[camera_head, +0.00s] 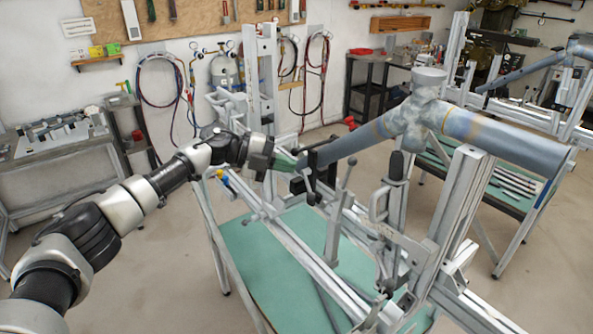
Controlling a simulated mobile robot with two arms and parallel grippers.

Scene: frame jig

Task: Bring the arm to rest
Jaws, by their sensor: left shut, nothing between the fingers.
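My left arm comes in from the left and reaches toward the middle of the view. Its gripper (287,162) is shut with nothing seen between the fingers. The gripper tip is close to a black clamp (325,155) on the frame jig (285,240); I cannot tell whether they touch. A blue-grey tube frame (485,130) is held in the jig, its thin tube running down left to that clamp. My right gripper is not in view.
The jig stands over a green-topped table (260,262). A workbench (60,145) is at the left and a black trolley (375,85) at the back. A second jig with a tube (530,70) stands at the right. Grey floor is open left of the green table.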

